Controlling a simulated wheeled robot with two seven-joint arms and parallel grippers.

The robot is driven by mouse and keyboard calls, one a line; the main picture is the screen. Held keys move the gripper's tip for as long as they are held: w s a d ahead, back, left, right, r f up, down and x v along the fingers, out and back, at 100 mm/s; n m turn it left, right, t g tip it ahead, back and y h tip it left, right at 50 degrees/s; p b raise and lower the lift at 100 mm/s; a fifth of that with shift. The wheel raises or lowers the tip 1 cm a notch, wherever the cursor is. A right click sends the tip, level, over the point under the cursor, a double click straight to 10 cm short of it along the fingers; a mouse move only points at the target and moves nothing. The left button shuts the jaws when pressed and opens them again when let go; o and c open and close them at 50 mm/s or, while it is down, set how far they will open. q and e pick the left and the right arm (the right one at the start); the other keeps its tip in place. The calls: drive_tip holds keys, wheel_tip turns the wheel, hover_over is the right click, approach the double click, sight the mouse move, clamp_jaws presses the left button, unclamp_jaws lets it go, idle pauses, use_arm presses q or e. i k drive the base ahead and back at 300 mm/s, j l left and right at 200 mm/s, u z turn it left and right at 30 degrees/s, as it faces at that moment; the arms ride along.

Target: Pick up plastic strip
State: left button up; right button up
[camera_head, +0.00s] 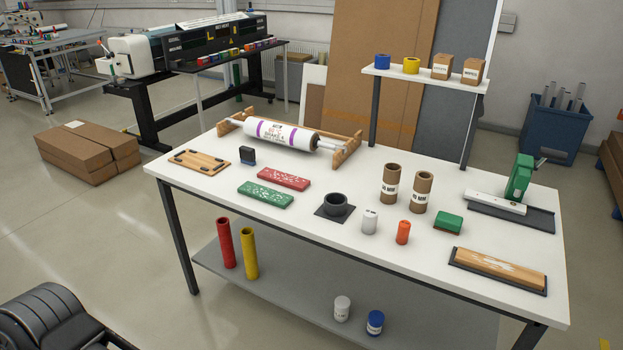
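No object is clearly marked as the plastic strip. A long white strip (494,201) lies at the right of the white table (330,243), beside a green upright tool (520,178) and over a dark tray (535,217). Two flat speckled bars, one red (283,179) and one green (265,195), lie side by side on the left half of the table. I cannot tell from their look whether any of these is the plastic strip. Neither of my grippers shows in the head view.
A white roll (283,135) in a wooden stand occupies the back. Cardboard tubes (390,184), a black cup (336,204) and small cylinders stand mid-table. A wood-topped board (499,267) lies front right. A raised shelf (425,80) stands behind.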

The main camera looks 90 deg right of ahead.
sight(507, 205)
drive_tip(key=z, duration=2.5)
